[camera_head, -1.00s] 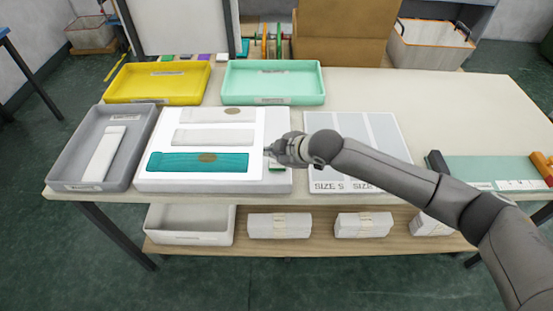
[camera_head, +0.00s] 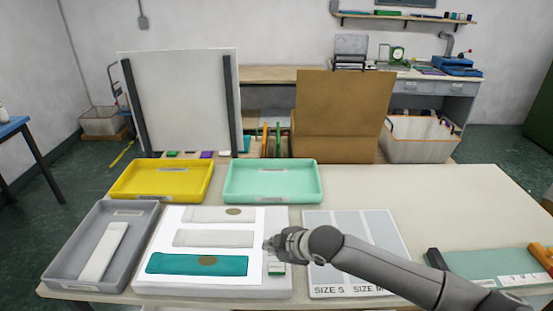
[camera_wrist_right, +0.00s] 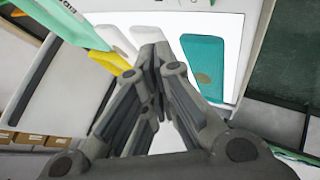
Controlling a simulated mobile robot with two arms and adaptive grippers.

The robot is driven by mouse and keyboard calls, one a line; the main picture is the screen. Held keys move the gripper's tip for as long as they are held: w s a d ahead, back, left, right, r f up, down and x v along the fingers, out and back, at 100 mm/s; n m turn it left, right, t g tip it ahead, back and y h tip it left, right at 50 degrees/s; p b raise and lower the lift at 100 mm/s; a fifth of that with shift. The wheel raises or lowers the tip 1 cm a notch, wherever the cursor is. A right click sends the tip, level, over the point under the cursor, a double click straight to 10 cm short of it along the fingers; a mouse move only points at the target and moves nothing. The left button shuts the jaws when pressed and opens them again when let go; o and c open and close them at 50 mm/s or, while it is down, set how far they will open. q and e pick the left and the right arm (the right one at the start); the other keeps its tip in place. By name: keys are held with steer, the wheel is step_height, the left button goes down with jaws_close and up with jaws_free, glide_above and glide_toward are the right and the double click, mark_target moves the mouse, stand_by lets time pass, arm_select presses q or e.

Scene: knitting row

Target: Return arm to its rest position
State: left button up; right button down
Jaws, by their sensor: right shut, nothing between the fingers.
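On the board lie a teal knitted strip (camera_head: 197,264) with a tan oval patch and two white strips, the upper one (camera_head: 219,214) also with a tan patch and the middle one (camera_head: 214,238) plain. The teal strip also shows in the right wrist view (camera_wrist_right: 205,62). My left gripper is not in view.
A grey tray (camera_head: 62,262) holding a white strip stands at left. A yellow tray (camera_head: 160,182) and a mint tray (camera_head: 272,182) stand behind the board. A size chart (camera_head: 318,222) lies under my right arm. The table's back right (camera_head: 440,200) is clear.

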steer(key=s+a+f+m, duration=0.2)
steer(key=s+m, duration=0.3)
steer(key=s, duration=0.9)
steer(key=s+d+f+m+g+h, duration=0.25)
steer(key=s+d+m, duration=0.25)
steer(key=s+d, duration=0.6)
steer(key=s+d+f+m+g+h, duration=0.1)
steer(key=s+d+f+m+h, duration=0.4)
steer(key=s+d, duration=0.6)
step_height(320, 180, down, 26)
steer(key=d+r+g+y+b, duration=0.1)
steer(key=y+b, duration=0.1)
steer(key=b, duration=0.1)
steer(key=s+d+f+g+b, duration=0.1)
steer(key=s+d+f+b, duration=0.1)
steer(key=s+f, duration=1.4)
step_height(320, 180, down, 4)
steer(key=shift+s+d+f+h+b, duration=0.1)
steer(key=shift+s+d+h+b, duration=0.25)
steer(key=shift+d, duration=0.25)
